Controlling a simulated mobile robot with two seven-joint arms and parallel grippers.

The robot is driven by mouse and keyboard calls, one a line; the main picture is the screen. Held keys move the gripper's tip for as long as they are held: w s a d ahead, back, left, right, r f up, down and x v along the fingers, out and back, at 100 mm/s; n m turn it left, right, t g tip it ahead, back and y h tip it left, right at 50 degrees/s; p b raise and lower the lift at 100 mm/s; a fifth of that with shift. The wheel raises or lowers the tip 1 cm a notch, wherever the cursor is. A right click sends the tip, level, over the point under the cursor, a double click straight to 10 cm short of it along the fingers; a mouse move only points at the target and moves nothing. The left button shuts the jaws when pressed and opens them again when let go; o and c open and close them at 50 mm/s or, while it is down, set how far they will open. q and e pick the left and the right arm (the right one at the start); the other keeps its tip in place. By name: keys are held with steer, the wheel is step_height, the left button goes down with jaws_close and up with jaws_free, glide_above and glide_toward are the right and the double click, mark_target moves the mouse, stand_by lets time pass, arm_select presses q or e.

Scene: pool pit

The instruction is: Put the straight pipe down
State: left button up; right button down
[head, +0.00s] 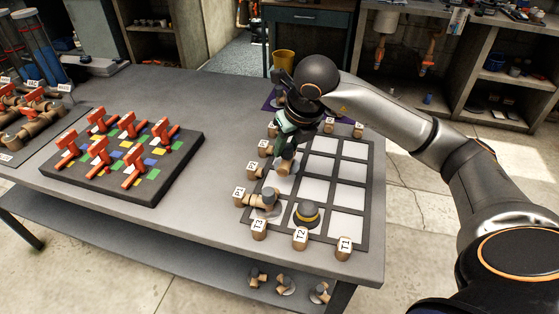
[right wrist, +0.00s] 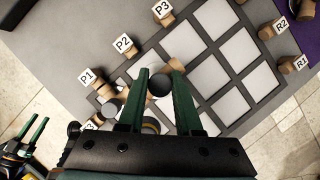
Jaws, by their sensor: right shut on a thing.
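My right gripper (head: 287,148) points down over the upper left part of the grid board (head: 376,190). It is shut on the straight pipe (head: 286,167), whose lower end shows below the fingers in the cell near label P2. In the right wrist view a dark round pipe end (right wrist: 159,84) sits between the green fingertips. I cannot tell whether the pipe touches the board. My left gripper (right wrist: 29,131) shows at the lower left of the right wrist view, with its green fingers apart and empty.
A jointed pipe piece (head: 266,197) lies in the cell by P1, and a yellow-banded dome piece (head: 306,214) stands near T2. Labelled pipe stubs line the board's edges. A dark tray (head: 98,185) with red valves is on the left. Cells to the right are empty.

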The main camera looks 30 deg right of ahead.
steer(key=shift+w+a+f, duration=0.3)
steer(key=shift+a+f, duration=0.35)
steer(key=shift+f, duration=0.1)
steer(key=shift+w+a+f, duration=0.1)
steer(key=shift+f, duration=1.6)
steer(key=shift+f, duration=0.15)
steer(key=c, duration=0.6)
jaws_free()
steer(key=p+v, duration=0.1)
steer(key=v, duration=1.1)
